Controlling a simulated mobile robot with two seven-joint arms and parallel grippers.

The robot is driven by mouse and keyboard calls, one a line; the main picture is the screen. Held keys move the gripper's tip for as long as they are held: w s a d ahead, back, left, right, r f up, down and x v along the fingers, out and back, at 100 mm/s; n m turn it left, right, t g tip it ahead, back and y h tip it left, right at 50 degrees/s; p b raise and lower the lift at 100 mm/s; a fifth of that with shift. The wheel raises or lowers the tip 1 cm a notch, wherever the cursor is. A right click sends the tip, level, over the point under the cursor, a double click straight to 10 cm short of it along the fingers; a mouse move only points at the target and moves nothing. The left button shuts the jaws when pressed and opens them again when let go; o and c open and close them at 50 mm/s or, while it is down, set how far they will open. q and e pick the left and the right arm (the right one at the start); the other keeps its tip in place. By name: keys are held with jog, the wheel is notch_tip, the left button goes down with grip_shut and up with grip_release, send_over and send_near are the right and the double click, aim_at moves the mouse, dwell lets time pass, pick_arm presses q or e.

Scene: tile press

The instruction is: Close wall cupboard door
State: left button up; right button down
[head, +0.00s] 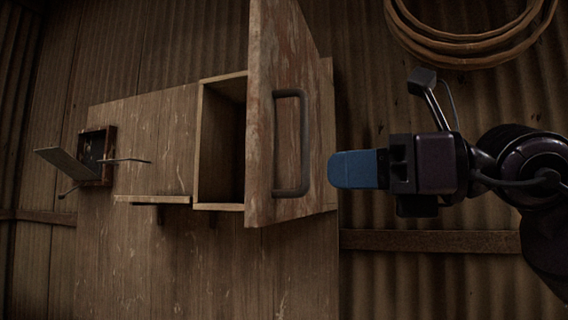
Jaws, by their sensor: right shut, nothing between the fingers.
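The wall cupboard (198,145) is a wooden box fixed to a board, with a dark interior showing. Its door (262,130) is worn reddish wood and stands open, swung out toward me on the cupboard's right side. A dark bar handle (305,145) is on the door's face. My right gripper (332,170) is shut and empty, with blue fingers pointing left, just right of the door and its handle. I cannot tell whether the fingertips touch the door edge. My left gripper is not in view.
A small shelf (152,199) sits left of the cupboard. Further left is a small box (97,155) with an open flap and thin rods. A coiled rope or hose (460,48) hangs at upper right. A wooden rail (430,241) crosses the corrugated wall.

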aim_at(264, 174)
jog(key=p+x, duration=0.1)
jog(key=x, duration=0.5)
jog(key=shift+a, duration=0.2)
jog(key=shift+w+a+f+p, duration=0.1)
jog(key=shift+w+a+p, duration=0.05)
jog(key=shift+a+p, duration=0.25)
